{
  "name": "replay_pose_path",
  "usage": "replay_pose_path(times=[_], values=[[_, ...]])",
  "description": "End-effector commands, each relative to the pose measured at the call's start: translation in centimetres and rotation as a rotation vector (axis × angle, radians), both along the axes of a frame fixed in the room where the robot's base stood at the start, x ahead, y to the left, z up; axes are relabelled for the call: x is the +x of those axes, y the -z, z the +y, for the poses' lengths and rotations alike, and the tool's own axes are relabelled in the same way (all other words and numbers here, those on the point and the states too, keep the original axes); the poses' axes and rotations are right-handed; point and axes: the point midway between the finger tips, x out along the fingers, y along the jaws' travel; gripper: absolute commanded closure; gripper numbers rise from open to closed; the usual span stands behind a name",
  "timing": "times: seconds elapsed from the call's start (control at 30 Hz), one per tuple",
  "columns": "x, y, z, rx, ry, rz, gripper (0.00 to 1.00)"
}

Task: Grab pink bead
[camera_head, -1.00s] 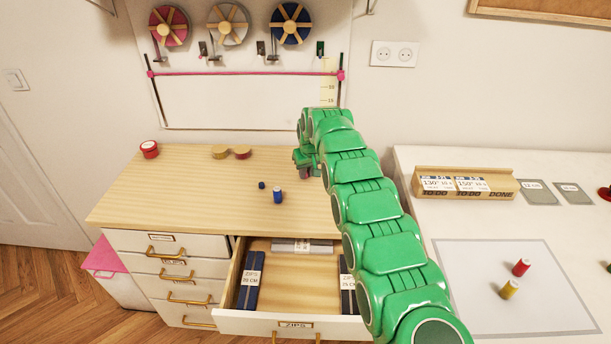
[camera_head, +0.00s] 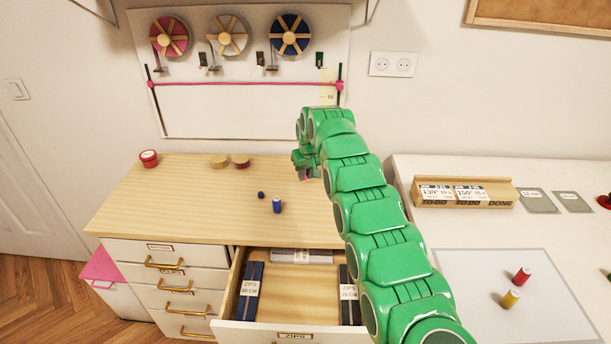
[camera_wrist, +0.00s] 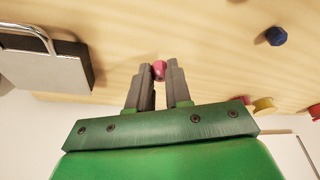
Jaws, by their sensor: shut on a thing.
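The pink bead (camera_wrist: 159,70) shows in the wrist view between the tips of my gripper (camera_wrist: 159,76). My gripper is shut on it, with a finger on each side. In the head view my gripper (camera_head: 305,168) is over the back right part of the wooden tabletop (camera_head: 180,205); the bead cannot be made out there.
A blue spool (camera_head: 277,205) and a small dark blue bead (camera_head: 261,195) are on the tabletop. The zips drawer (camera_head: 290,300) is open in front. Red and yellow spools (camera_head: 521,275) lie on the right table.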

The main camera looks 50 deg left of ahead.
Motion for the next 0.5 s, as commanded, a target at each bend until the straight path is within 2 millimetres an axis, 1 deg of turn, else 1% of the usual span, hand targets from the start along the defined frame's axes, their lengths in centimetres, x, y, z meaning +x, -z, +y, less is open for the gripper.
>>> replay_pose_path(times=[0.37, 0.5], values=[[-0.3, -1.0, -0.7, 0.000, 0.001, 0.000, 1.00], [-0.7, -1.6, -1.1, 0.002, 0.001, -0.001, 1.00]])
